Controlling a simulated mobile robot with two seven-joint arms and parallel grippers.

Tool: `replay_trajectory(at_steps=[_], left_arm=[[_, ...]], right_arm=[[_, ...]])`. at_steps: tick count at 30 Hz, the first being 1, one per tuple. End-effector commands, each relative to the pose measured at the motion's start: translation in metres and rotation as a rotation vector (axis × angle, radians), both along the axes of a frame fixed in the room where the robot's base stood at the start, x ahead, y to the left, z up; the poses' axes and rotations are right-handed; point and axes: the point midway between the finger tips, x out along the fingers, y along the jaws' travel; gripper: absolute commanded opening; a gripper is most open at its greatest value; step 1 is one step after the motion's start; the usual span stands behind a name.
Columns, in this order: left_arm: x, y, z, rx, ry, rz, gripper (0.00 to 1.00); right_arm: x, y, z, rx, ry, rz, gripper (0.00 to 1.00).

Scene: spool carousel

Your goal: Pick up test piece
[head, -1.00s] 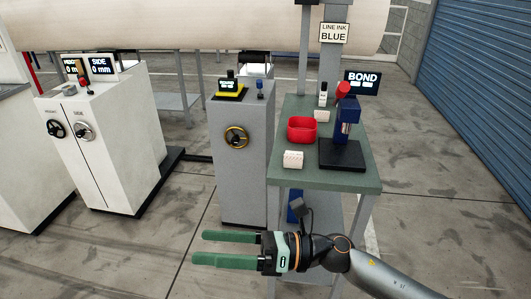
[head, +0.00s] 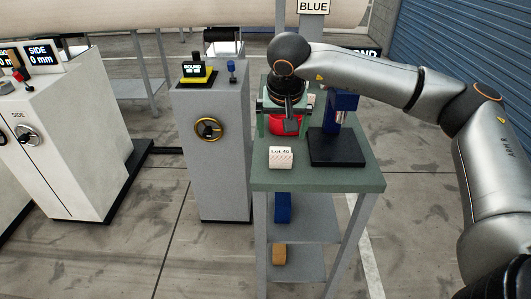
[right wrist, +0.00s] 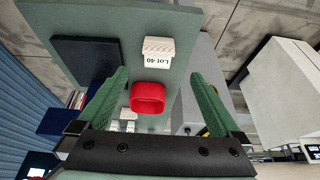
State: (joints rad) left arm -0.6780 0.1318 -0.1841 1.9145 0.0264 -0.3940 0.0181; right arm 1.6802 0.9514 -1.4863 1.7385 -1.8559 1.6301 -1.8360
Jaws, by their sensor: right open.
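A white block (head: 281,157) marked "Lot 40" lies near the front left of the green bench top (head: 340,180). It also shows in the right wrist view (right wrist: 158,50), beyond the fingertips. A red open container (head: 284,125) stands just behind it; in the right wrist view the red container (right wrist: 148,97) appears between my fingers, and its inside cannot be made out. No piece is labelled as the test piece. My right gripper (head: 283,130) is open and empty, pointing down above the red container. My left gripper is not in view.
A blue press (head: 342,104) on a black base (head: 337,149) stands right of the red container. A grey cabinet (head: 212,165) with a handwheel stands close on the left. The bench's front right corner is bare. Below, a shelf (head: 305,232) holds blue and tan blocks.

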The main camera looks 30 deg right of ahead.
Motion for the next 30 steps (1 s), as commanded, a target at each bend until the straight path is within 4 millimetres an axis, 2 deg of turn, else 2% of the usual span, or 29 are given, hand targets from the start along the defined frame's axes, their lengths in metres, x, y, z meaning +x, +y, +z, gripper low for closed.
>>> replay_trajectory(at_steps=[12, 17, 25, 30], left_arm=[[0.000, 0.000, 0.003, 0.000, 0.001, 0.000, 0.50], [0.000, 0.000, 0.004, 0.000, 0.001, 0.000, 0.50], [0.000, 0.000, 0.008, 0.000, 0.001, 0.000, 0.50], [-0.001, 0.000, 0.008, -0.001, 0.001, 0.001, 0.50]], right_arm=[[0.020, -0.015, -0.058, -0.010, 0.001, -0.002, 1.00], [0.022, -0.016, -0.068, -0.008, 0.000, -0.001, 1.00], [0.027, -0.019, -0.106, -0.009, 0.003, -0.002, 1.00], [0.032, -0.022, -0.117, -0.008, -0.001, 0.000, 1.00]])
